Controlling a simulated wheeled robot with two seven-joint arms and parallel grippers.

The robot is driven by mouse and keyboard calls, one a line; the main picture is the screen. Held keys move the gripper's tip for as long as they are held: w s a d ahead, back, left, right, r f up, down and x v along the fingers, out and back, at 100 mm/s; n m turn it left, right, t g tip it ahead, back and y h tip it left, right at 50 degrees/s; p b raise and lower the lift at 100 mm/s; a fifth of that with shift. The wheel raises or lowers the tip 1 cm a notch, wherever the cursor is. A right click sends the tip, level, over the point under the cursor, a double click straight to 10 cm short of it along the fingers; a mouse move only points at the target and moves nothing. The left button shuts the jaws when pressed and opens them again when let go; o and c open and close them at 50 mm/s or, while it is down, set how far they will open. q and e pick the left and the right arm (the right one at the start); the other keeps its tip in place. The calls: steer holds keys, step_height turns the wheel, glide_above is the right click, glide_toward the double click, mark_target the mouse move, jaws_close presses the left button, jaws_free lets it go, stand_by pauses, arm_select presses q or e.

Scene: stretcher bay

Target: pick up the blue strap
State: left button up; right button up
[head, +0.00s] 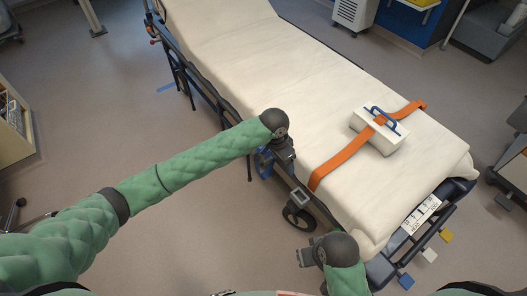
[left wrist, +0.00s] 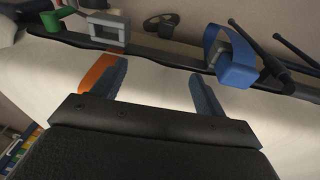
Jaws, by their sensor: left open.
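The blue strap (head: 263,164) hangs as a small loop with a blue block at the side rail of the stretcher (head: 235,65), partly hidden by my left wrist. In the left wrist view the blue strap (left wrist: 236,66) is beyond my fingers, to the right of the right finger. My left gripper (head: 289,170) is over the mattress edge; in the left wrist view its fingers (left wrist: 155,85) are apart with nothing between them. My right gripper (head: 306,255) is low beside the stretcher's foot end; its jaws are too small to judge.
A grey bracket (left wrist: 108,31) sits on the rail, left of the blue strap. Dark rods (left wrist: 262,45) stand close to the strap's right. Floor left of the stretcher is open.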

arm_select(q)
step_height(320, 180, up, 2)
steer(key=y, duration=0.2)
glide_above(263, 148)
steer(key=shift+w+a, duration=0.1)
step_height(263, 148, down, 2)
steer(key=shift+f, duration=0.1)
steer(key=f, duration=0.2)
steer(key=f+p, duration=0.1)
steer(key=f, duration=0.1)
steer(key=shift+w+d+f+p, duration=0.15)
steer(key=shift+d+f+p, duration=0.05)
steer(key=shift+f+p, duration=0.1)
steer(key=shift+f, duration=0.35)
arm_select(e)
steer(key=d+r, duration=0.1)
steer(key=s+d+r, duration=0.1)
steer(key=shift+d+r+g+h, duration=0.2)
steer(key=shift+r+g+h, duration=0.1)
steer(key=shift+w, duration=0.1)
arm_select(q)
steer(key=c, duration=1.1)
arm_select(e)
steer(key=shift+a, duration=0.25)
